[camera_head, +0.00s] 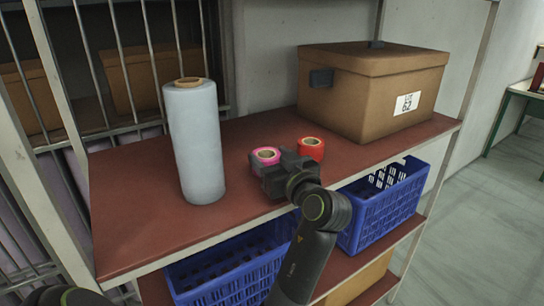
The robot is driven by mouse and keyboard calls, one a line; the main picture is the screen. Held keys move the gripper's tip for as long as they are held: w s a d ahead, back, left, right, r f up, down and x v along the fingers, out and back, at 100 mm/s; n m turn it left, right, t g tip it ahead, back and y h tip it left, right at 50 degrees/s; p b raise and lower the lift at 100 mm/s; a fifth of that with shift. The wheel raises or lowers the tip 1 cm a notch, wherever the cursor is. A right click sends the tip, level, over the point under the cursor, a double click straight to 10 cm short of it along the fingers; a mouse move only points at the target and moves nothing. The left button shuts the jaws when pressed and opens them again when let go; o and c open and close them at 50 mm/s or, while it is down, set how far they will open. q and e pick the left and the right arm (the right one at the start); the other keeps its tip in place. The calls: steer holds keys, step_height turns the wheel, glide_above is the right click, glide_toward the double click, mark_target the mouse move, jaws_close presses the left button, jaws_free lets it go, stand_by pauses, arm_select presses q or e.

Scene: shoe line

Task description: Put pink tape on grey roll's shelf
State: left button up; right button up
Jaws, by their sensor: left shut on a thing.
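The pink tape (264,155) is a small roll with a tan core, at the middle of the red-brown upper shelf (140,227). My left gripper (268,171) is shut on it from the near right side and hides part of it. I cannot tell whether the tape touches the shelf or is held just above it. The tall grey roll (195,145) stands upright on the same shelf, to the left of the tape. My right gripper is not in view.
A red-orange tape roll (311,148) lies just right of the pink one. A brown lidded box (370,88) stands at the back right. Blue crates (390,205) sit on the shelf below. The shelf is clear left of the grey roll and between it and the pink tape.

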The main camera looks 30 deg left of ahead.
arm_select(q)
steer(key=shift+f, duration=0.2)
steer(key=o, duration=1)
steer(key=shift+c, duration=0.2)
steer(key=shift+o, duration=0.2)
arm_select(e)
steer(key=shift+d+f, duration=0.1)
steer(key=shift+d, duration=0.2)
arm_select(q)
steer(key=shift+r, duration=0.2)
